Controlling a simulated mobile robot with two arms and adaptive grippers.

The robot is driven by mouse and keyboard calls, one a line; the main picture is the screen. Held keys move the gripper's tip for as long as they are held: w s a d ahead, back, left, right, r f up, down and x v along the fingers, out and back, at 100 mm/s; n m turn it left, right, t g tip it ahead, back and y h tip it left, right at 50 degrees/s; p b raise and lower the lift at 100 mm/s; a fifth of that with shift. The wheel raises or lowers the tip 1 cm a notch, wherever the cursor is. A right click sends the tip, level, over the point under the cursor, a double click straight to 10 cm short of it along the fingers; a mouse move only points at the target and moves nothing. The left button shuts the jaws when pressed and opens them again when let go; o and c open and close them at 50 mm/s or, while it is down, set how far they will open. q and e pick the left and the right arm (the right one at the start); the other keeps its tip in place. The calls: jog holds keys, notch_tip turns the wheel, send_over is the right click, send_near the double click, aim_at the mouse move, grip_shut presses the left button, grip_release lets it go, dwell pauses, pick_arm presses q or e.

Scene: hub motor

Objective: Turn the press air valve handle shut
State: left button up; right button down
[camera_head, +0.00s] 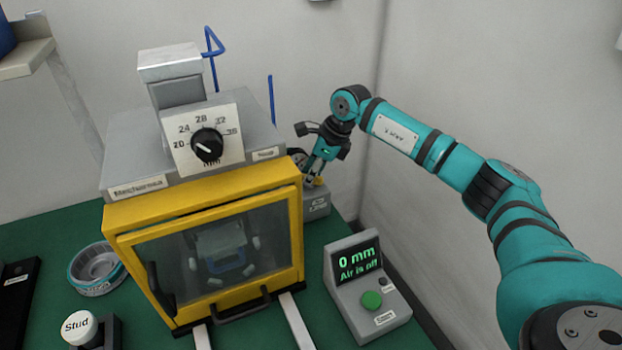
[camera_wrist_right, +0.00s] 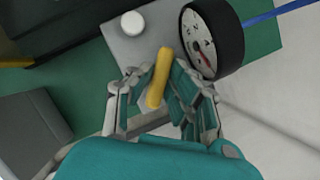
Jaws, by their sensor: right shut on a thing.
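The press air valve handle (camera_wrist_right: 160,78) is a yellow bar. In the right wrist view it lies between the fingers of my right gripper (camera_wrist_right: 160,95), which is shut on it. In the head view my right gripper (camera_head: 318,178) reaches down beside the right side of the press, and only a small yellow bit of the handle shows there. The valve sits on a grey block (camera_head: 316,203) behind the display box. The display (camera_head: 359,264) reads "0 mm" and "Air is off". My left gripper is not in view.
The yellow-framed press (camera_head: 208,201) stands left of my right arm, its window door closed. A round gauge (camera_wrist_right: 213,40) with a blue hose is close to my right fingers. A round metal part (camera_head: 97,268) and a "Stud" button (camera_head: 79,327) are at the left.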

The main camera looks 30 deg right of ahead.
jog(key=n+g+b, duration=0.1)
jog(key=n, duration=0.1)
jog(key=n+y+b, duration=0.1)
jog(key=n, duration=0.2)
jog(key=shift+w+n+g, duration=0.15)
jog(key=shift+n+g, duration=0.15)
jog(key=shift+g, duration=0.1)
jog(key=shift+r, duration=0.1)
jog(key=c, duration=1.3)
grip_release()
jog(key=shift+d, duration=0.1)
jog(key=shift+o, duration=0.2)
jog(key=shift+r, duration=0.15)
jog(key=v, duration=1.1)
jog(key=shift+d+r, duration=0.2)
jog(key=shift+r, duration=0.1)
jog(key=shift+f, duration=0.1)
